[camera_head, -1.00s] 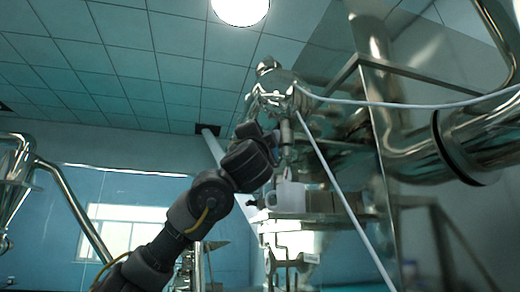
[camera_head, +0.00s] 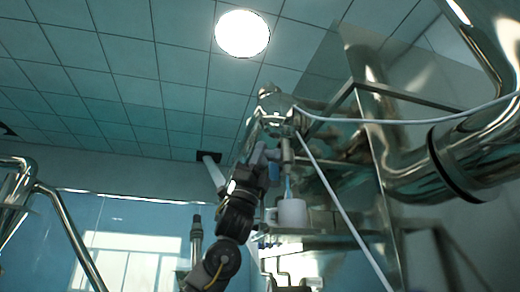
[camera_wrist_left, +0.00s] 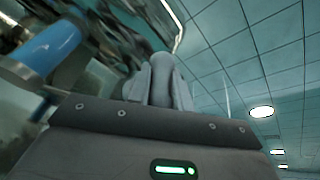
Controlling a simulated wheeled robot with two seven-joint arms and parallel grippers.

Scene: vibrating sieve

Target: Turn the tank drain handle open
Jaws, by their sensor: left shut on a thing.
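The shiny metal tank (camera_head: 277,102) hangs high in the middle of the head view. A drain spout (camera_head: 287,150) points down from its underside. My left gripper (camera_head: 268,152) is raised from below against the left side of the spout. In the left wrist view, its two fingers (camera_wrist_left: 163,88) are closed on the rounded grey end of the drain handle (camera_wrist_left: 165,65). The rest of the handle is hidden by the gripper. A pale blue streak (camera_head: 287,186) runs from the spout down to a white mug (camera_head: 292,212) below it. My right gripper is not in view.
The mug stands on a shelf (camera_head: 318,231) beside box-like shapes. A pale hose (camera_head: 400,121) runs right from the tank, and a pale rod (camera_head: 345,209) slants down to the right. Large metal pipes (camera_head: 480,165) fill the right side. Open room lies to the left.

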